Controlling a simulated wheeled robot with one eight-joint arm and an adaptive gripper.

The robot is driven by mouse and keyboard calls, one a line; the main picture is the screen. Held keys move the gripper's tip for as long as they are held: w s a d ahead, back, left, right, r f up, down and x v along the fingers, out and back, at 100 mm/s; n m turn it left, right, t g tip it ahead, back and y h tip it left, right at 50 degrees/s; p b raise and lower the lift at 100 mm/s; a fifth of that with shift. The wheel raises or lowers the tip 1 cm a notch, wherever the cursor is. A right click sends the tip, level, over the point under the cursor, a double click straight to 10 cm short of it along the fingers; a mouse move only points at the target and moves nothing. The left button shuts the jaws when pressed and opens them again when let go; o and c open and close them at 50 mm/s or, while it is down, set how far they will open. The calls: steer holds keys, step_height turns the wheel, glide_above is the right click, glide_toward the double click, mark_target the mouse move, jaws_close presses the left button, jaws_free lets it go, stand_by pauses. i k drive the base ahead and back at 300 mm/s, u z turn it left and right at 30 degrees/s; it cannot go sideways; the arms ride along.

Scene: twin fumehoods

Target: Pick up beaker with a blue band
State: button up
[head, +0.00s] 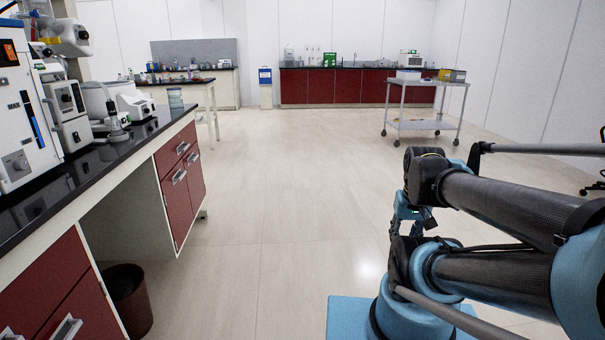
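A small clear glass vessel (175,98), which looks like a beaker, stands upright near the far end of the black left bench. It has a faint grey-blue tint, but it is too small to make out a blue band for sure. My gripper (412,220) hangs at the right, over the floor and far from the bench. My folded arm partly hides it, and its fingers are too small and dark to read. Nothing shows clearly in it.
The left bench (92,168) carries several white instruments close to the vessel. A dark bin (127,300) stands under it. A grey trolley (418,124) stands at the back right, and red cabinets (330,87) line the back wall. The middle floor is clear.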

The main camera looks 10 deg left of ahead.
mark_target(175, 96)
steer(key=u, duration=0.15)
steer(key=i, duration=2.2)
steer(key=u, duration=0.85)
steer(key=i, duration=1.15)
steer(key=u, duration=0.5)
steer(key=i, duration=0.45)
steer(key=u, duration=0.15)
